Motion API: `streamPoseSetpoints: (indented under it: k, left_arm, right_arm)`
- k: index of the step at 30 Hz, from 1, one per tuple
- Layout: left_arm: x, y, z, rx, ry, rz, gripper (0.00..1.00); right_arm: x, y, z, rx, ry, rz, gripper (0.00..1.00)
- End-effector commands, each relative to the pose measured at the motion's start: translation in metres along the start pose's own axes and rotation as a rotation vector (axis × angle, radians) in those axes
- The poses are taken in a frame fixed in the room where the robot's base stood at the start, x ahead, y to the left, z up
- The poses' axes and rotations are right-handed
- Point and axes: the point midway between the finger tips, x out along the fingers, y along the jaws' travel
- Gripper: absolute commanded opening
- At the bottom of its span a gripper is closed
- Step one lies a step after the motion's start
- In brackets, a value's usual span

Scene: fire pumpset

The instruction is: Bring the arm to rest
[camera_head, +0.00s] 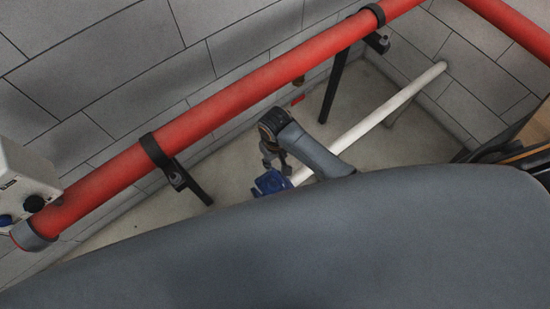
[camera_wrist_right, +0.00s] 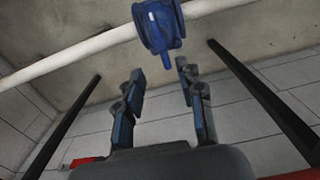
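My right arm comes in from behind the grey body surface in the head view. My right gripper (camera_head: 274,162) points down close to a blue valve (camera_head: 271,183). In the right wrist view the gripper (camera_wrist_right: 161,84) has its two fingers apart, with nothing between them. The blue valve (camera_wrist_right: 158,26) lies just beyond the fingertips, on the white pipe (camera_wrist_right: 75,54). Its short blue stem points toward the gap and appears clear of both fingers. The white pipe also crosses the head view (camera_head: 385,110). My left gripper is not in view.
A thick red pipe (camera_head: 240,112) runs diagonally along the grey block wall on black brackets (camera_head: 165,160). A white box (camera_head: 22,185) with knobs is at the left. Bare concrete floor (camera_head: 215,165) lies around the valve.

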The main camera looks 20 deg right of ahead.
Motion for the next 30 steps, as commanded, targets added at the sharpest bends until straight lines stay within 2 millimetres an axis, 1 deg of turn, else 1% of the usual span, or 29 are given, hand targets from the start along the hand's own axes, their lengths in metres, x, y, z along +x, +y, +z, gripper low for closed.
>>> streamPoseSetpoints:
  k: [14,17,20,23,27,30]
  left_arm:
    - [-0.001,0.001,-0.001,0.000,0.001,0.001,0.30]
    - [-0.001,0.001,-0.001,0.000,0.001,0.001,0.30]
    - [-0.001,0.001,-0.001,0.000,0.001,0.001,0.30]
    - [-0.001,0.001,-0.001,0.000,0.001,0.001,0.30]
    - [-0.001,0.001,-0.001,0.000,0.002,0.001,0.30]
    - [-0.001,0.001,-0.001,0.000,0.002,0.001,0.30]
  right_arm:
    - [0.000,0.000,0.000,0.000,0.001,0.000,0.38]
    - [-0.002,-0.002,0.003,0.001,0.008,-0.007,0.38]
    - [-0.010,-0.009,0.015,0.006,0.035,-0.027,0.38]
    - [-0.027,-0.013,0.035,0.023,0.084,-0.050,0.38]
    - [-0.062,-0.006,0.071,0.063,0.162,-0.054,0.38]
    - [-0.083,0.003,0.090,0.087,0.200,-0.041,0.38]
